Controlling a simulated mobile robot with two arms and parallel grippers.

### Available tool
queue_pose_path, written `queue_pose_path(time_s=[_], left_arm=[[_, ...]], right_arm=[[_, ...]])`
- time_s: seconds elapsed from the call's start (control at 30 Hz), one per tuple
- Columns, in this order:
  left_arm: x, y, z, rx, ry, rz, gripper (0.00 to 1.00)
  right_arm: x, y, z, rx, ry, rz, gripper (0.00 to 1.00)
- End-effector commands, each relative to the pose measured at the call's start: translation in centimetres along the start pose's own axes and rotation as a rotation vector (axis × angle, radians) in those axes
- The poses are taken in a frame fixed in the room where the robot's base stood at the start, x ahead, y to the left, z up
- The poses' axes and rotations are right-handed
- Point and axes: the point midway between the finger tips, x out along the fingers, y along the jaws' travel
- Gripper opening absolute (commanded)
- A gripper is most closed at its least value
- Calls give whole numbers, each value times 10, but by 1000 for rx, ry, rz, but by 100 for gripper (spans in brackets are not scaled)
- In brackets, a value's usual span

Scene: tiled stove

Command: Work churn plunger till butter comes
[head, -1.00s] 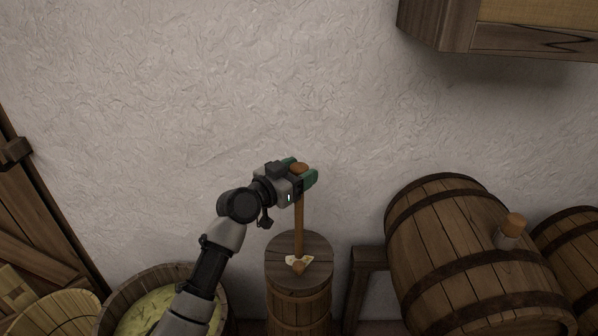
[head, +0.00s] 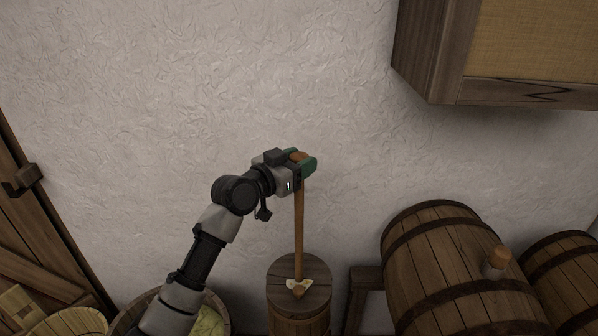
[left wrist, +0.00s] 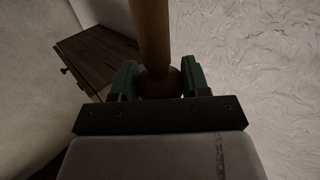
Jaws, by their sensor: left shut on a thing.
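The wooden churn (head: 298,322) stands upright on the floor at the lower middle of the head view, with a round dark lid (head: 316,272). The plunger (head: 299,225) is a long brown rod standing upright through the lid, with a rounded knob at its top. My left gripper (head: 303,161) has green fingers and is shut on the plunger just at the knob, well above the lid. In the left wrist view, the plunger (left wrist: 152,35) runs between the green fingers. Pale yellowish bits (head: 299,286) lie on the lid at the rod's foot. The churn's inside is hidden.
A large barrel (head: 450,265) lies on a wooden stand to the right, with another barrel behind. A wooden cabinet (head: 430,50) hangs at the upper right. A tub (head: 130,312) stands at the lower left, partly behind my arm. The wall behind is bare.

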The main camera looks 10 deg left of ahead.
Motion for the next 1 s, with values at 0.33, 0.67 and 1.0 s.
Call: queue_pose_path(time_s=[0.33,0.67,1.0], left_arm=[[0,-1,-14,2,13,-3,3],[0,0,-11,1,7,-2,71],[-15,-1,-7,3,3,-3,71]], right_arm=[[-5,0,0,0,0,0,40],[-5,0,0,0,-1,0,40],[1,0,0,0,-1,0,40]])
